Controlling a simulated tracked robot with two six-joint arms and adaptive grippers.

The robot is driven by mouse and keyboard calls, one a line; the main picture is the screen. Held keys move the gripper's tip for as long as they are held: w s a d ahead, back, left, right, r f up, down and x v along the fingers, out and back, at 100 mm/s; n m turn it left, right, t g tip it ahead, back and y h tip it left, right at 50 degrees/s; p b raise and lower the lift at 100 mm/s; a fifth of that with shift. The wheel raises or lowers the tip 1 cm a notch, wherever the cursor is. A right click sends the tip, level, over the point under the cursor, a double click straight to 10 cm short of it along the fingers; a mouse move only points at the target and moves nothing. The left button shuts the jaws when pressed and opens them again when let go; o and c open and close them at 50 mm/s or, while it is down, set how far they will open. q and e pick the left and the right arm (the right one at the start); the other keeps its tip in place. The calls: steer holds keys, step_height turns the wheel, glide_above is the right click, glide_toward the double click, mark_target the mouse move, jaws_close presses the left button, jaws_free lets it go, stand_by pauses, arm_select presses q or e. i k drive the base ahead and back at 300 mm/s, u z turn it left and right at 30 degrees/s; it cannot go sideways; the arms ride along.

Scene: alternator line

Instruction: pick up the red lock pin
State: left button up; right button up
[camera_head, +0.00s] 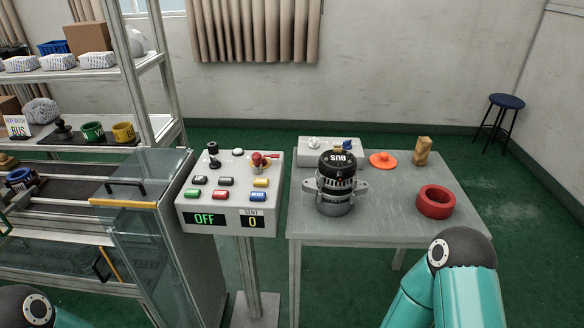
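A small red part, likely the red lock pin (258,158), is at the top right of the grey control panel (230,215).
A grey table (400,225) right of the panel holds an alternator (336,185), a red ring (436,203), an orange disc (383,160), a wooden piece (423,151) and a grey box (314,146). A glass-sided enclosure (150,215) and shelves (90,72) stand left. The panel displays OFF.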

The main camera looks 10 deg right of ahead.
mark_target(257, 157)
steer(key=u, duration=0.2)
steer(key=i, duration=0.8)
steer(key=z, duration=0.25)
steer(key=k, duration=0.7)
steer(key=u, duration=0.25)
steer(key=i, duration=0.85)
steer(key=z, duration=0.05)
